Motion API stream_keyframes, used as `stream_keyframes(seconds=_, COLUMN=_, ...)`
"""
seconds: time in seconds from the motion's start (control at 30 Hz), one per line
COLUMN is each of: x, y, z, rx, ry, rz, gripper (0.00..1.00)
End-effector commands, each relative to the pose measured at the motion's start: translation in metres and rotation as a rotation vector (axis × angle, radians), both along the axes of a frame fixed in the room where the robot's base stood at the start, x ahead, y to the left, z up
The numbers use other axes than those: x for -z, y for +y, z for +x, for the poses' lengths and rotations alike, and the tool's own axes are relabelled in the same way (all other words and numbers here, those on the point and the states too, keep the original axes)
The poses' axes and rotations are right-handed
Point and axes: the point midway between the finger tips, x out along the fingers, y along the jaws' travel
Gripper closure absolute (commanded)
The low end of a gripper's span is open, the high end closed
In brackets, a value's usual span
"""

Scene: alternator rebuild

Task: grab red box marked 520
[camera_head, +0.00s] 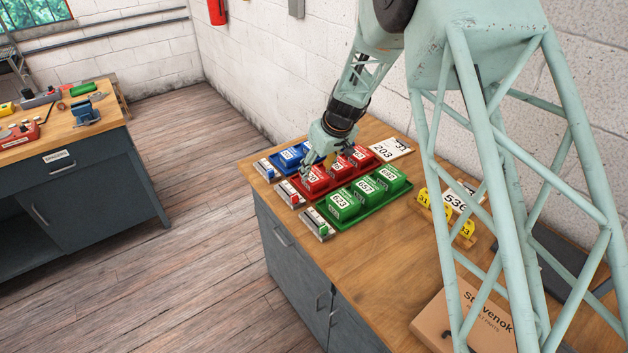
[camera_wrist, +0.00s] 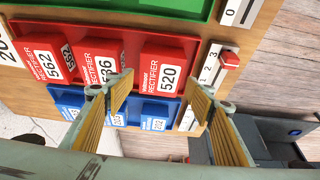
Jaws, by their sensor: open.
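The red box marked 520 (camera_wrist: 160,68) shows in the wrist view, labelled RECTIFIER, at the right end of a row of red boxes. In the head view, the nearest red box (camera_head: 316,179) at the left end of the red tray appears to be the same one; its label is partly hidden. My gripper (camera_head: 318,160) is over this end of the tray, fingers pointing down. In the wrist view my gripper (camera_wrist: 162,98) is open and empty, with one finger on each side of the 520 box in the picture. I cannot tell the height gap.
More red boxes, one marked 562 (camera_wrist: 45,65), stand beside it. A blue tray (camera_wrist: 185,103) with blue boxes and a green tray (camera_head: 372,211) with green boxes flank the red row. Slider counters (camera_head: 289,194) line the bench's left edge. Number cards (camera_head: 391,149) lie behind.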

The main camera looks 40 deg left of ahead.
Motion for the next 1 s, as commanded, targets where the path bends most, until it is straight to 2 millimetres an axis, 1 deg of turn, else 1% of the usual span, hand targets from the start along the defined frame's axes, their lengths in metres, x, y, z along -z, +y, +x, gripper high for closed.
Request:
stream_keyframes(seconds=0.23, x=0.0, y=0.0, z=0.0, rx=0.0, ry=0.0, rz=0.0, gripper=0.51)
stream_keyframes(seconds=0.37, x=0.003, y=0.001, z=0.0, rx=0.0, ry=0.0, rz=0.0, gripper=0.51)
stream_keyframes(seconds=0.57, x=0.016, y=0.005, z=0.001, rx=-0.001, ry=0.0, rz=0.0, gripper=0.51)
stream_keyframes(seconds=0.8, x=0.037, y=0.013, z=0.002, rx=0.0, ry=0.0, rz=0.0, gripper=0.51)
stream_keyframes(seconds=1.0, x=0.047, y=0.017, z=0.003, rx=0.0, ry=0.0, rz=0.0, gripper=0.51)
